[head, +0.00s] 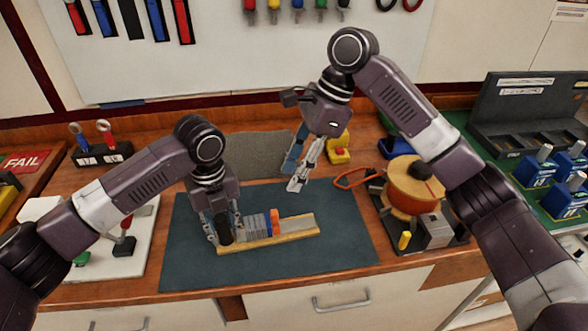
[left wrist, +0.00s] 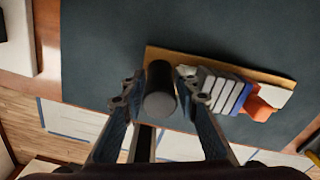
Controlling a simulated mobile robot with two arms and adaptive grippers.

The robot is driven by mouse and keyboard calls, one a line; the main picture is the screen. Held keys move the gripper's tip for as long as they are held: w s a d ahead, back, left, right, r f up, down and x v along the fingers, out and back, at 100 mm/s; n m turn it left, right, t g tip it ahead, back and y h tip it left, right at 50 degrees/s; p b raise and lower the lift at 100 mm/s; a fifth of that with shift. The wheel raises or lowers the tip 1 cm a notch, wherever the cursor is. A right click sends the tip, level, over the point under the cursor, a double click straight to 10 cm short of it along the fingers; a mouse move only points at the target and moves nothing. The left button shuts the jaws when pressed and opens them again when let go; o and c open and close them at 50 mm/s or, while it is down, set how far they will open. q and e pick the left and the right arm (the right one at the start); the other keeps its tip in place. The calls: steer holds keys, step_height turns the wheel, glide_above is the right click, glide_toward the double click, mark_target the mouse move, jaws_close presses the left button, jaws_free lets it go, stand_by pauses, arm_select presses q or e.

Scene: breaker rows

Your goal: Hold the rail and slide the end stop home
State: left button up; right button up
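The rail (head: 300,222) lies on a wooden strip (head: 270,242) on the dark mat. Grey and blue breaker blocks (head: 255,226) sit along it, and they also show in the left wrist view (left wrist: 222,92). The orange end stop (head: 275,222) stands at the right end of the blocks, and it also shows in the left wrist view (left wrist: 258,108). My left gripper (head: 224,238) is at the rail's left end, its fingers shut around an upright black cylindrical handle (left wrist: 160,92). My right gripper (head: 292,178) is open and empty, above the mat's back edge behind the rail.
The dark mat (head: 340,255) is clear right of the rail. An orange and wood spool (head: 412,185) stands at the right, with an orange loop (head: 350,180) beside it. A white board (head: 120,262) lies left.

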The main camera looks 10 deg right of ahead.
arm_select(q)
steer(key=shift+o, duration=1.2)
step_height(320, 180, up, 12)
steer(key=shift+f, duration=0.1)
